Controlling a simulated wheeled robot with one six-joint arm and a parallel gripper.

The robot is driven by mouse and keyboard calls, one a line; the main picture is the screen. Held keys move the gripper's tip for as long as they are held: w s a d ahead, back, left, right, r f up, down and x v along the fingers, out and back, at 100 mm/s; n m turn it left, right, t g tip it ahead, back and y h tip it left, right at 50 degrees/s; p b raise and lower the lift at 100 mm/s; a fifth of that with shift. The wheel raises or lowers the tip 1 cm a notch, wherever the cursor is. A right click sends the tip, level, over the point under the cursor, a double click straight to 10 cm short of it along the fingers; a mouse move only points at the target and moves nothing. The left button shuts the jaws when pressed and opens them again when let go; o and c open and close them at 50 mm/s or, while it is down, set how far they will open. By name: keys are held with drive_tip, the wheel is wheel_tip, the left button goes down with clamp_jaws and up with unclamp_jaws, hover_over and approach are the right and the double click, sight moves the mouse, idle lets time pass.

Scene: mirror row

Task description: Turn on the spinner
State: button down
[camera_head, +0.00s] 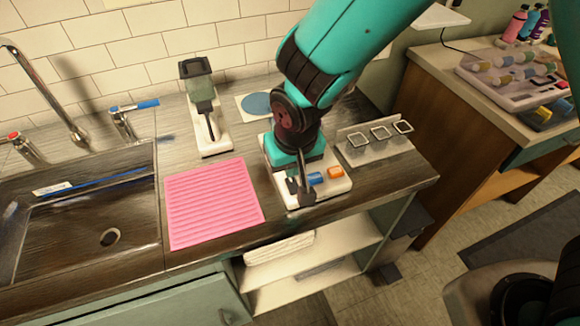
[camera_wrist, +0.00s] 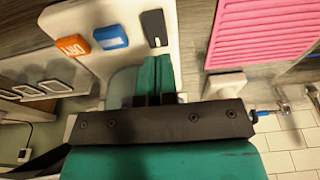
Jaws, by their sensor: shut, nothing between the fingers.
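The spinner is probably the white-based device (camera_head: 331,186) near the counter's front right; I see no label naming it. It also shows in the wrist view (camera_wrist: 130,58). Its front carries an orange button (camera_head: 335,172) with lettering, a blue button (camera_head: 315,178) and a dark switch or lever (camera_wrist: 154,28). My gripper (camera_wrist: 155,70) is shut and empty, with its teal fingers pointing at the device near the dark part. In the head view my arm hides the device's back, and I cannot tell whether the fingertips touch it.
A pink ribbed mat (camera_head: 212,203) lies left of the device. Behind the mat stands another white-based device (camera_head: 213,141). A rack with three square holders (camera_head: 380,140) is close on the right. A sink (camera_head: 85,235) is at far left.

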sight(292, 186)
drive_tip(key=shift+x, duration=1.2)
drive_tip(key=shift+w+p, duration=0.1)
drive_tip(key=shift+p, duration=0.2)
drive_tip(key=shift+f+g, duration=0.2)
drive_tip(key=shift+g, duration=0.2)
drive_tip(key=shift+f, duration=0.15)
drive_tip(key=shift+s+d+r+p, duration=0.1)
drive_tip(key=shift+s+r+p, duration=0.05)
drive_tip(key=shift+s, duration=0.25)
drive_tip(key=shift+s+d+r+p, duration=0.1)
drive_tip(key=shift+s+p, duration=0.05)
drive_tip(key=shift+s, duration=0.25)
drive_tip(key=shift+w+r, duration=0.1)
drive_tip(key=shift+r, duration=0.05)
